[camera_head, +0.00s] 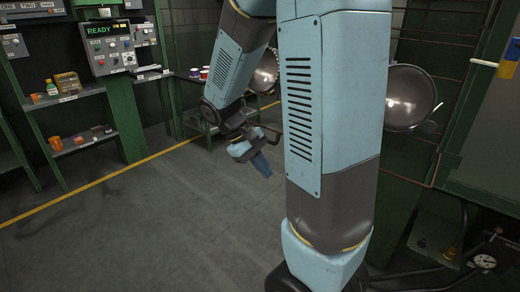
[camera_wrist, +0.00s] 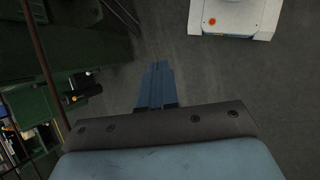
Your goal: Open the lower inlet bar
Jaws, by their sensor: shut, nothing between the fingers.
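My gripper (camera_head: 263,168) hangs in the open air left of my large arm link, with its blue fingers pointing down and to the right. In the wrist view the blue fingers (camera_wrist: 155,68) are together, with nothing between them, above the grey floor. I cannot pick out the lower inlet bar for certain in either view. My own arm hides the middle of the head view. My gripper touches nothing that I can see.
A shiny round pan (camera_head: 410,97) hangs by a wire rack (camera_head: 432,40) on the right. A pressure gauge (camera_head: 485,261) sits low right. The floor (camera_head: 150,235) at left is clear.

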